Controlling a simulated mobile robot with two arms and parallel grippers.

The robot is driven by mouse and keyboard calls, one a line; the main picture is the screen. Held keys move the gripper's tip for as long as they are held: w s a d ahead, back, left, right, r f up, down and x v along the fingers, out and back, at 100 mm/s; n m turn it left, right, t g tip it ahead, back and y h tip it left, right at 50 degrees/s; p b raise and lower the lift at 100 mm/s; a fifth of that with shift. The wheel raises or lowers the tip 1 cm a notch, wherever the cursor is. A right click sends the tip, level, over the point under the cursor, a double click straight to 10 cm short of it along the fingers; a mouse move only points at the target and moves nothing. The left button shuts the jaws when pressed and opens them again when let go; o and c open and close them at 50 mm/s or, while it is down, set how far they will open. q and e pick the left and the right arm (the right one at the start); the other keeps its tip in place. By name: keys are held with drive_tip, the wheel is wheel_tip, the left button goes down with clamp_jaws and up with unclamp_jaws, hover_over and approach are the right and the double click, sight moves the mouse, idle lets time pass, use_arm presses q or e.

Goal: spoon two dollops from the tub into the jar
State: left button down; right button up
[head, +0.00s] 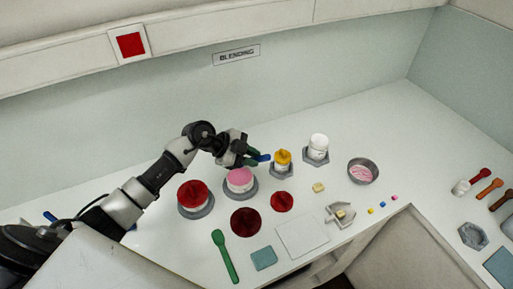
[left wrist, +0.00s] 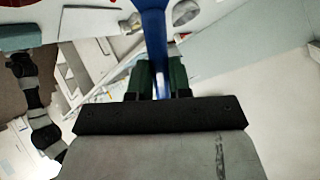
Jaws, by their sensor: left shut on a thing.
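My left gripper (head: 252,157) is shut on a blue spoon (head: 264,157), above and behind the pink-filled tub. In the left wrist view the blue spoon (left wrist: 153,40) stands between the green fingers (left wrist: 160,78). Its bowl cannot be made out. The tub with the pink mass (head: 240,175) stands open in a grey holder. Another tub with a red mass (head: 193,192) is left of it. A small jar with an orange-yellow top (head: 283,156) and a white jar (head: 319,142) stand to the right in holders. My right gripper is not seen.
Two dark red discs (head: 245,221) (head: 281,201) lie in front of the tubs. A green spoon (head: 224,255), a teal pad (head: 264,257) and a white sheet (head: 302,236) lie near the front edge. A bowl with pink contents (head: 363,171) is at right. The back right counter is clear.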

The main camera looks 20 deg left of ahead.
use_arm(q)
drive_tip(key=shift+a+f, duration=0.1)
drive_tip(key=shift+f+b, duration=3.15)
drive_tip(key=shift+f, duration=0.75)
wheel_tip(320, 180, up, 7)
drive_tip(key=p, duration=0.8)
drive_tip(key=shift+f, duration=0.2)
drive_tip(key=shift+f, duration=0.1)
